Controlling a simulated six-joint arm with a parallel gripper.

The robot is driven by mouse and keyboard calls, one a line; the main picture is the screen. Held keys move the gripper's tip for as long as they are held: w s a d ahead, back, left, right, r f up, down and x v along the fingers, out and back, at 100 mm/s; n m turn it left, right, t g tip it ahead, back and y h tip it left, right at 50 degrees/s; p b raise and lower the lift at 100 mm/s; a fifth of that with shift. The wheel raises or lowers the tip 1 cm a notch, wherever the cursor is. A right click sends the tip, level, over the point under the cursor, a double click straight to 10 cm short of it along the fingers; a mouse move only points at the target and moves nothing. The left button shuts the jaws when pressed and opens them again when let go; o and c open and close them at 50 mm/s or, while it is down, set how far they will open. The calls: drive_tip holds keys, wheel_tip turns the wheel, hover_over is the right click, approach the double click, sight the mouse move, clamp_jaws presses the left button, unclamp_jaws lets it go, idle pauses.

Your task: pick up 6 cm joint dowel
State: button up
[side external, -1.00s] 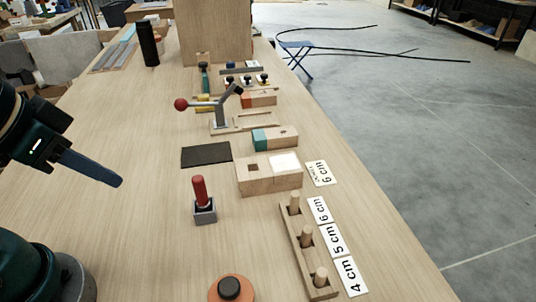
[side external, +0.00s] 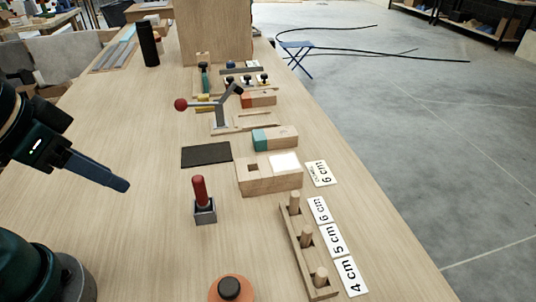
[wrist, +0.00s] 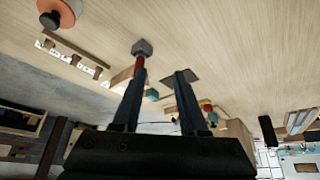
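A wooden rack (side external: 305,262) holds several upright dowels beside 4, 5 and 6 cm labels. The dowel by the 6 cm label (side external: 319,209) stands at the far end (side external: 295,201). The middle dowel (side external: 306,234) and near dowel (side external: 320,276) stand by the 5 and 4 cm labels. The rack also shows small at the upper left of the wrist view (wrist: 75,54). My gripper (side external: 123,185) is at the left, above the table and well away from the rack. In the wrist view its fingers (wrist: 160,77) are apart with nothing held between them.
A red-handled piece in a grey block (side external: 204,214) stands between my gripper and the rack. A wooden block with a square hole (side external: 268,183) is behind the rack. An orange base with a black knob (side external: 230,289) is in front. A red-ball lever (side external: 219,107) stands farther back.

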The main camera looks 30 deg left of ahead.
drive_tip(key=shift+o, duration=0.3)
drive_tip(key=w+d+r+t+h, duration=0.25)
drive_tip(key=w+r+t, duration=0.45)
drive_tip(key=w, duration=0.4)
drive_tip(key=m, duration=0.2)
hover_over(292, 197)
drive_tip(key=f, duration=0.9)
drive_tip(key=w+f, duration=0.1)
drive_tip(key=f, duration=0.3)
drive_tip(key=shift+d+f, duration=0.1)
drive_tip(key=shift+f, duration=2.2)
drive_tip(key=f, duration=0.1)
drive_tip(key=w+f, duration=0.1)
drive_tip(key=f, duration=0.1)
drive_tip(key=shift+w+d+f, duration=0.1)
drive_tip(key=shift+w+d, duration=0.05)
drive_tip(key=shift+w, duration=0.05)
drive_tip(key=shift+w+d+f, duration=0.15)
drive_tip(key=shift+w+f, duration=0.15)
drive_tip(key=shift+w, duration=0.3)
